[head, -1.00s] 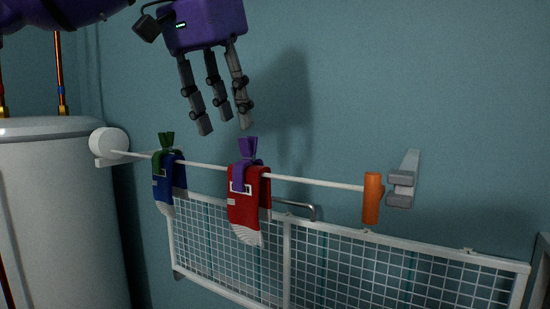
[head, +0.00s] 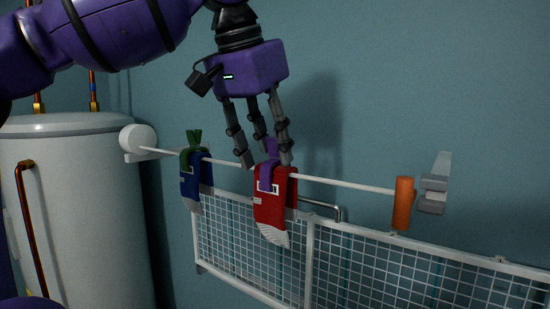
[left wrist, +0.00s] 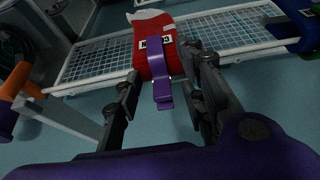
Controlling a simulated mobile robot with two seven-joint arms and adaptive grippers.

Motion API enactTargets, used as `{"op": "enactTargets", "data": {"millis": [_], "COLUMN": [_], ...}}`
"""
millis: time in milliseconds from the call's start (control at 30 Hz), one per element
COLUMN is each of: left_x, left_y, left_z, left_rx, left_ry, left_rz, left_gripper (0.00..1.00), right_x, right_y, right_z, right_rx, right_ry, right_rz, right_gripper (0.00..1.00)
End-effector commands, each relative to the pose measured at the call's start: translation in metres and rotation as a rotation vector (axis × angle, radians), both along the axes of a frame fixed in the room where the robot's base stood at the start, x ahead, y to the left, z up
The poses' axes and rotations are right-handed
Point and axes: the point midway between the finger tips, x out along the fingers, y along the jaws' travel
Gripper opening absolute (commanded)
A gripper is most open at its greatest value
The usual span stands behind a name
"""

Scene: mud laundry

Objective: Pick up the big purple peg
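The big purple peg (head: 268,179) clips a red sock (head: 271,207) with a white toe to a thin white rod (head: 335,183). In the left wrist view the purple peg (left wrist: 160,80) hangs between my spread fingers, with the red sock (left wrist: 154,42) beyond it. My left gripper (head: 266,164) is open and points down from above, its fingertips around the height of the peg's top. I cannot tell whether any finger touches the peg. My right gripper is in neither view.
A green peg (head: 192,138) holds a blue sock (head: 196,182) to the left on the rod. An orange cylinder (head: 403,203) is at the rod's right end, beside a grey bracket (head: 435,185). A white wire rack (head: 310,260) lies below, and a tank (head: 85,220) stands at left.

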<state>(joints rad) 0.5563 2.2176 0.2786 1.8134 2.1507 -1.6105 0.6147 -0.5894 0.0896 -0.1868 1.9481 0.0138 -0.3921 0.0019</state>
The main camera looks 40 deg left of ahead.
Motion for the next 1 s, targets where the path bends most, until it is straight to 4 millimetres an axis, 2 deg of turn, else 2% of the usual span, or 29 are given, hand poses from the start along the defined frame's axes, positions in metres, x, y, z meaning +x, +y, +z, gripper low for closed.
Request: {"op": "enactTargets", "data": {"millis": [33, 267, 300, 600, 767, 933, 1000], "left_x": [0.0, 0.0, 0.0, 0.0, 0.001, 0.001, -0.013], "left_y": [0.0, 0.0, 0.0, 0.0, 0.0, 0.0, -0.001], "left_z": [0.0, 0.0, 0.0, 0.001, 0.009, 0.033, 0.048], "left_rx": [0.0, 0.0, 0.0, 0.0, 0.002, 0.001, 0.001], "left_ry": [0.0, 0.0, 0.0, 0.0, 0.001, 0.002, -0.003], "left_rz": [0.0, 0.0, 0.0, 0.001, 0.003, 0.003, -0.001], "left_gripper": [0.32, 0.02, 0.01, 0.01, 0.01, 0.01, 0.01], "right_x": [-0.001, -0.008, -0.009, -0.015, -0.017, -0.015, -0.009], "right_y": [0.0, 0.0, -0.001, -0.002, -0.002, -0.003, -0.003], "right_z": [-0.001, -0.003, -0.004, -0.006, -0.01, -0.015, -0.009], "right_rx": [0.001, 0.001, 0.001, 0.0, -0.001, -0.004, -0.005], "right_ry": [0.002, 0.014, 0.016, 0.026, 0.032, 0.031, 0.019], "right_rz": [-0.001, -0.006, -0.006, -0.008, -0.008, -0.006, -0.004], "right_gripper": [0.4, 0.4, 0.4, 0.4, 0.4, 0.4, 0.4]}}
